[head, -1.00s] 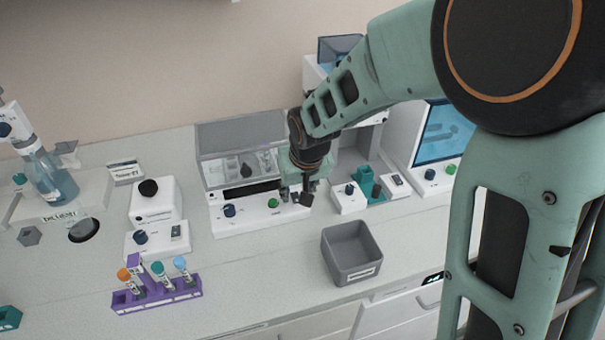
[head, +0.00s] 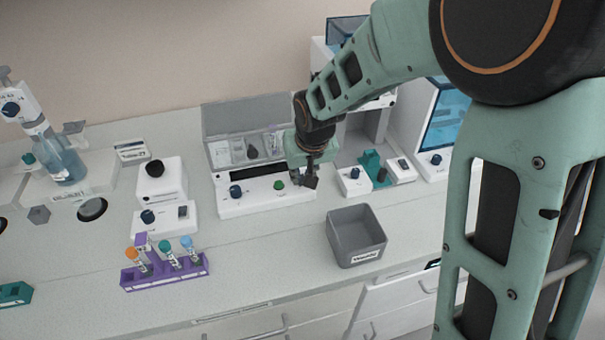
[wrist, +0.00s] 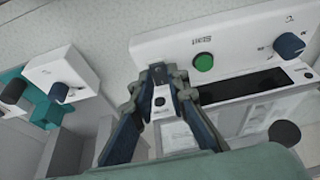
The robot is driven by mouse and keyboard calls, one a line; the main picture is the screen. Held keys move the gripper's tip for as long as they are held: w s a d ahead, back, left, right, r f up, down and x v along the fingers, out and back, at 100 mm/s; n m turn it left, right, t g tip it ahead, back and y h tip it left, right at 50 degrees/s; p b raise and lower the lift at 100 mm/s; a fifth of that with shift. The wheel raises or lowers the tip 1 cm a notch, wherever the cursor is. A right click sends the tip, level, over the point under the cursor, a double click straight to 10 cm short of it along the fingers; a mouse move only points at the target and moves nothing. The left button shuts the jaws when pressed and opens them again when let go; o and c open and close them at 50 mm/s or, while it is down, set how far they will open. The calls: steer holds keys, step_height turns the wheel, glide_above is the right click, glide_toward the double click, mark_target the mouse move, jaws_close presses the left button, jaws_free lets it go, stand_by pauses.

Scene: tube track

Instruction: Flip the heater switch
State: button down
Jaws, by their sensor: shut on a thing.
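The white machine's front panel (head: 252,196) has a blue knob (head: 236,191), a green button (head: 279,184) and, at its right end, a switch area that my gripper (head: 309,181) covers. In the wrist view, my gripper (wrist: 158,76) points at the panel's edge beside the green button (wrist: 203,62). Its fingers come together at the tips on a small dark piece (wrist: 157,70), which looks like the switch. The fingertips hide most of it, and I cannot tell its position or read a heater label.
A grey open bin (head: 371,252) stands in front, right of the gripper. A purple rack (head: 165,277) with tubes is at the front left. Small white boxes with knobs (head: 354,181) stand close to the right of the machine. The counter between rack and bin is clear.

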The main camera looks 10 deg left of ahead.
steer(key=shift+w+a+r+g+h+p, duration=0.15)
steer(key=shift+r+g+h+p, duration=0.2)
steer(key=shift+g+p, duration=0.45)
steer(key=g+p, duration=0.1)
steer(key=p, duration=0.1)
steer(key=shift+w+h+p, duration=0.25)
steer(key=shift+p, duration=0.1)
steer(key=shift+a+f+g+p, duration=0.1)
steer(key=shift+f+g+p, duration=0.05)
steer(key=shift+g+p, duration=0.2)
steer(key=c, duration=1.9)
jaws_free()
steer(key=r, duration=1.2)
steer(key=shift+s+d, duration=0.2)
steer(key=shift+s, duration=0.1)
